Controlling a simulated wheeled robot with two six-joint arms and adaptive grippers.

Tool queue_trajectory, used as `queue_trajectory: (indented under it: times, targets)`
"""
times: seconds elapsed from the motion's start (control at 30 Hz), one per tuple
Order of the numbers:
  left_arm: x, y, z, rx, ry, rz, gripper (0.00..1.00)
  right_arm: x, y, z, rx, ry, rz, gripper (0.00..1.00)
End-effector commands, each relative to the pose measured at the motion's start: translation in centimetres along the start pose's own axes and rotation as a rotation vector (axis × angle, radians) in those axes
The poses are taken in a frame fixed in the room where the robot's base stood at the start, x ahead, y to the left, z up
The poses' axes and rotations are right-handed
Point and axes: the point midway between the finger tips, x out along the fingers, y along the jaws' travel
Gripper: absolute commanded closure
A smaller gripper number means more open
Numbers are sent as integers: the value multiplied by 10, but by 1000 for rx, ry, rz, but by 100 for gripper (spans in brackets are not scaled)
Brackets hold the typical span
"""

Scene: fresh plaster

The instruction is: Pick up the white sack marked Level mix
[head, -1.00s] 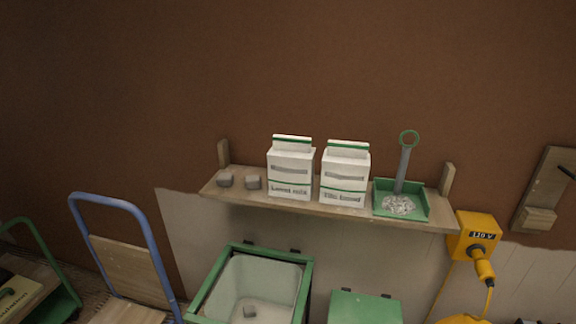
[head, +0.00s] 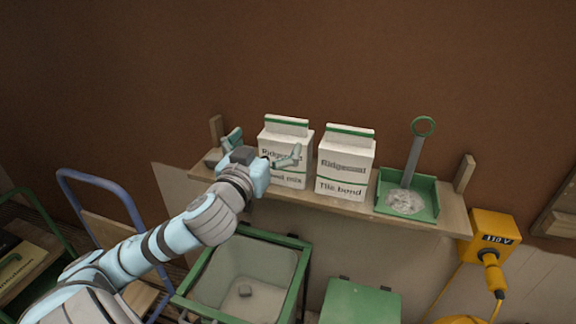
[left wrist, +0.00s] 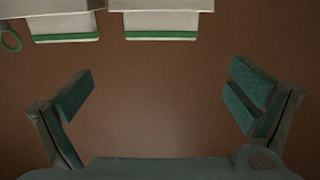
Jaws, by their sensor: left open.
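The white Level mix sack (head: 287,125) stands upright on the shelf, left of a similar white Tile bond sack (head: 346,160). My left gripper (head: 265,148) is open and empty in front of the Level mix sack, offset to its left. One finger covers part of its label, so only the end of the lower word reads. In the left wrist view the open fingers (left wrist: 163,92) have bare brown wall between them. The Level mix sack (left wrist: 160,20) and Tile bond sack (left wrist: 65,22) show upside down at the top edge. My right gripper is not in view.
On the wooden shelf (head: 405,224), a green tray (head: 432,193) with a scoop stands right of the sacks. A green-rimmed bin (head: 290,290) and a blue trolley (head: 95,177) stand below.

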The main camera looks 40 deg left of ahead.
Motion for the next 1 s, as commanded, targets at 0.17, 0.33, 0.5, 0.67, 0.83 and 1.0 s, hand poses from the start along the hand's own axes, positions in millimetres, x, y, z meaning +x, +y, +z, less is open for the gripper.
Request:
queue_trajectory:
  times: [0.17,0.33,0.5,0.67,0.83,1.0]
  targets:
    - [43,-1,1,-4,-2,-4,0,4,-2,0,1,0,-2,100]
    - [69,1,1,1,-3,1,0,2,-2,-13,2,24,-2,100]
    - [94,0,2,0,-4,3,0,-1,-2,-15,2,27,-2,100]
    - [121,0,2,0,-2,4,0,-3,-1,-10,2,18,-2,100]
    - [124,0,3,4,-2,5,0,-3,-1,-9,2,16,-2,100]
    - [124,-1,3,4,-2,5,19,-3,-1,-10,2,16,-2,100]
